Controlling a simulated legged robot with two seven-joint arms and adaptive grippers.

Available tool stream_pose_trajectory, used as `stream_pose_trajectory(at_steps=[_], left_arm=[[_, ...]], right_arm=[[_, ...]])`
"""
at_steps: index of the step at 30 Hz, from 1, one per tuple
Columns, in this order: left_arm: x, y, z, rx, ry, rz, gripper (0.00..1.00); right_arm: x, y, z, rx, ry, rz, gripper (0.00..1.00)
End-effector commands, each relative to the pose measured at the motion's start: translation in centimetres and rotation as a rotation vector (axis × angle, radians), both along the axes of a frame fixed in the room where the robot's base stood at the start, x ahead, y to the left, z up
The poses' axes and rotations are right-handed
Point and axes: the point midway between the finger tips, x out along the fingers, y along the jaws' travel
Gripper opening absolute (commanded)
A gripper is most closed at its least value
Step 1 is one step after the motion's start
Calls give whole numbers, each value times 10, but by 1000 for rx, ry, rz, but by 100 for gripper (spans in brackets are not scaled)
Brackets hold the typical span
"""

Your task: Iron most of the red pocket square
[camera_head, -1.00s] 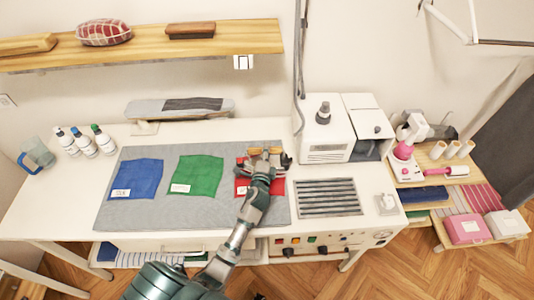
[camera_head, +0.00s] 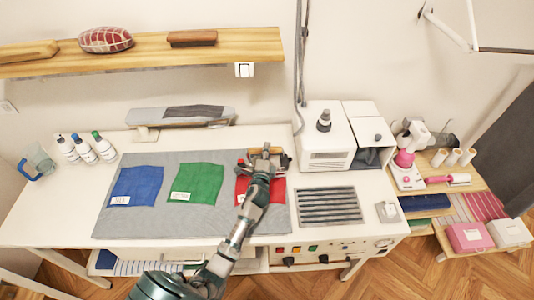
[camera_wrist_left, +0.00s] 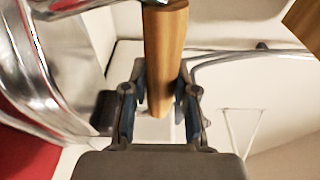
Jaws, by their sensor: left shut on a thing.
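The red pocket square (camera_head: 278,192) lies on the grey mat at its right end, partly hidden under my arm. My left gripper (camera_head: 264,160) is over the far edge of the square and shut on the wooden handle of the iron (camera_head: 254,150). In the left wrist view, the handle (camera_wrist_left: 166,50) runs between the fingers, with the shiny metal iron body (camera_wrist_left: 62,75) to the left. Red cloth shows at that view's lower left corner. I cannot tell whether the iron's sole touches the cloth. My right gripper is not in view.
A green square (camera_head: 196,183) and a blue square (camera_head: 136,187) lie left on the grey mat (camera_head: 218,222). A metal grille (camera_head: 328,206) and a white steam unit (camera_head: 326,135) stand to the right. A small sleeve board (camera_head: 180,115) is behind, under a wooden shelf (camera_head: 140,52).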

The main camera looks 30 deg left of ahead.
Motion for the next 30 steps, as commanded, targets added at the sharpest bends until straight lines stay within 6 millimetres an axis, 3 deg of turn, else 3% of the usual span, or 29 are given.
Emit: stream_pose_trajectory(at_steps=[17, 30], left_arm=[[4, 2, 7, 2, -10, -1, 0], [3, 2, 36, 4, -13, -2, 0]], right_arm=[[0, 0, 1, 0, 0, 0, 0], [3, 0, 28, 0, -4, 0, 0]])
